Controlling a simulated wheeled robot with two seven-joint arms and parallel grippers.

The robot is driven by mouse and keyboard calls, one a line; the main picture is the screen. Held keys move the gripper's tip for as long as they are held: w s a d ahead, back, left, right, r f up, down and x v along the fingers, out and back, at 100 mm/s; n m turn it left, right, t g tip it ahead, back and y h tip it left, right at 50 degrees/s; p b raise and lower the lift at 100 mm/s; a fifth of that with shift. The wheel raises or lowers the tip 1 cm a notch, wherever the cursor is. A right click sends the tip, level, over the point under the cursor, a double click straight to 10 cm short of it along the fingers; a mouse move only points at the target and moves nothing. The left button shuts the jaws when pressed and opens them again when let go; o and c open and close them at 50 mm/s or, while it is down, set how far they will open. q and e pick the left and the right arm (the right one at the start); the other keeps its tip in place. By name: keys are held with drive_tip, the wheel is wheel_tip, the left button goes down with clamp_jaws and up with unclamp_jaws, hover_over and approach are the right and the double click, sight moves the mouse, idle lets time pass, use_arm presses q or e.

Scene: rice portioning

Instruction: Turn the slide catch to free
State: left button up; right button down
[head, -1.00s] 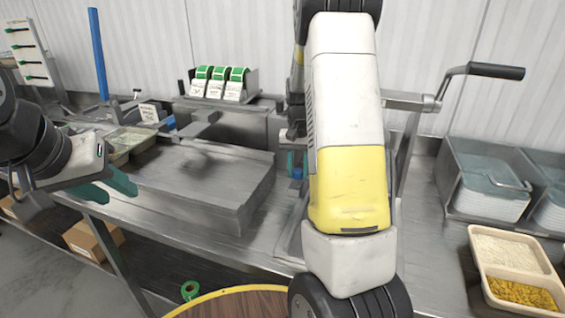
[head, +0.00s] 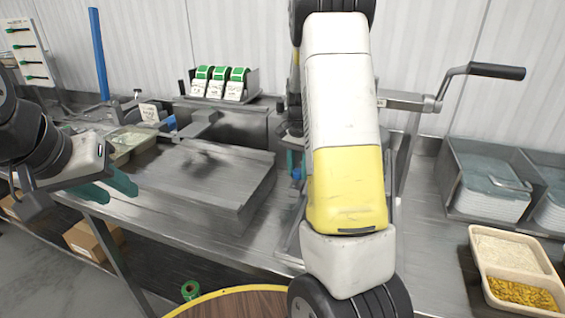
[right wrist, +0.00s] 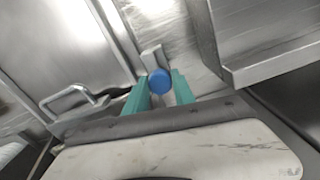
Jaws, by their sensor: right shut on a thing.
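The slide catch shows in the right wrist view as a round blue knob (right wrist: 160,82) on a short grey metal lever (right wrist: 152,56). My right gripper (right wrist: 161,88) is shut on the blue knob, with one green finger on each side of it. In the head view my right arm hides most of this spot; only a bit of teal finger (head: 291,160) and a little blue show at its left edge. My left gripper (head: 108,187) is at the left, empty, its teal fingers apart, in front of the steel bench.
A flat steel platform (head: 200,180) lies left of my right arm. A crank with a black handle (head: 497,71) rises at the right. A tray of rice and yellow food (head: 480,262) and steel bins (head: 452,180) stand at the right. A green-label rack (head: 250,92) is at the back.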

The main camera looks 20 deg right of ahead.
sight(298, 171)
drive_tip(key=c, duration=1.1)
unclamp_jaws()
drive_tip(key=shift+o, duration=0.2)
drive_tip(key=shift+r, duration=0.1)
wheel_tip(298, 171, up, 8)
drive_tip(key=shift+f, duration=0.15)
